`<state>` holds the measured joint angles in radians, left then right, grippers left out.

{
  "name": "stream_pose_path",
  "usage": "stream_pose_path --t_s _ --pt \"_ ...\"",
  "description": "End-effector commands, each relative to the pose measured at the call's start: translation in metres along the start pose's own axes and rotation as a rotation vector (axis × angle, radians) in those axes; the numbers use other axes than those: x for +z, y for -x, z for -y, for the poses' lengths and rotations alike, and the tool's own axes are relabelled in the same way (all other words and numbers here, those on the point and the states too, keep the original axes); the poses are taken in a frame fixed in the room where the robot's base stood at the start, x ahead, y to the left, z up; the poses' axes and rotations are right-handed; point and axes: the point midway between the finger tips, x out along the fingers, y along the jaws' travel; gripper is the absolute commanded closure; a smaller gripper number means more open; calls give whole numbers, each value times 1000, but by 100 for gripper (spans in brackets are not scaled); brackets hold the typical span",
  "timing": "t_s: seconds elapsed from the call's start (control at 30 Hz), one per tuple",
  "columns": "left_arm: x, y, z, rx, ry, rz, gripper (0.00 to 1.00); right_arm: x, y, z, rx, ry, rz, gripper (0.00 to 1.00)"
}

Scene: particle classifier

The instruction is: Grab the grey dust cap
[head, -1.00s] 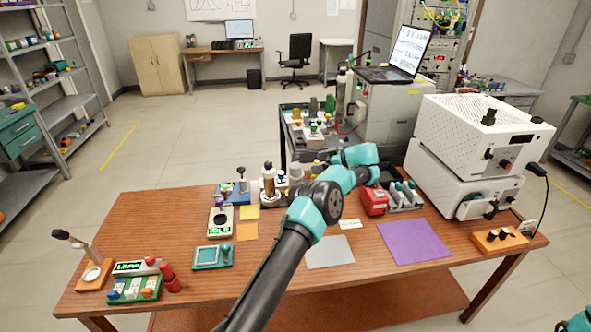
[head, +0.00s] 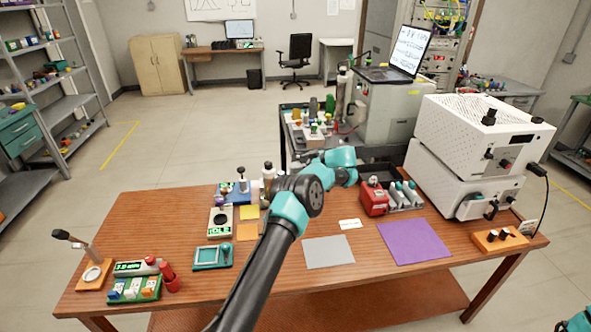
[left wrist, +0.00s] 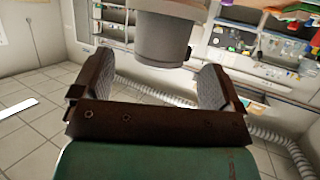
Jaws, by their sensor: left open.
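My left arm reaches over the middle of the table to its back edge in the head view; its fingers are hidden there behind the wrist. In the left wrist view my left gripper (left wrist: 157,68) is open, one dark finger at each side. A grey cylindrical piece (left wrist: 163,42), which looks like the grey dust cap, hangs down from the top of the picture, seen between the fingers. I cannot tell whether the fingers touch it. I cannot pick out the cap in the head view. My right gripper is not in view; only a teal arm part shows at the lower right corner.
A ribbed hose (left wrist: 270,125) runs behind the fingers. The wooden table (head: 190,290) carries a red box (head: 374,200), a purple mat (head: 413,242), a grey mat (head: 328,252) and small bottles near the arm. A white instrument (head: 470,130) stands at right. A laden cart (head: 312,125) is behind.

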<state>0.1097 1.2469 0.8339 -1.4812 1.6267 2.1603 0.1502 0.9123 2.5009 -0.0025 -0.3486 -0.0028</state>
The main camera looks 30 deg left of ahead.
Motion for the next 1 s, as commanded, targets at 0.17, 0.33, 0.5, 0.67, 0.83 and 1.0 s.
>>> stream_pose_path --t_s 0.17,0.33,0.5,0.67,0.83,1.0 --pt "-1 -24 0 -1 0 0 8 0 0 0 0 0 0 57" --pt "-1 -29 0 1 0 -1 8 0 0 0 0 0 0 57" --pt "-1 -28 0 0 0 0 8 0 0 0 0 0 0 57" --pt "-1 -28 0 0 0 0 8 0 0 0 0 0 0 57" --pt "-1 -28 0 0 0 0 18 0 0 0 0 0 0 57" --pt "0 -28 0 0 0 0 34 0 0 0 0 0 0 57"
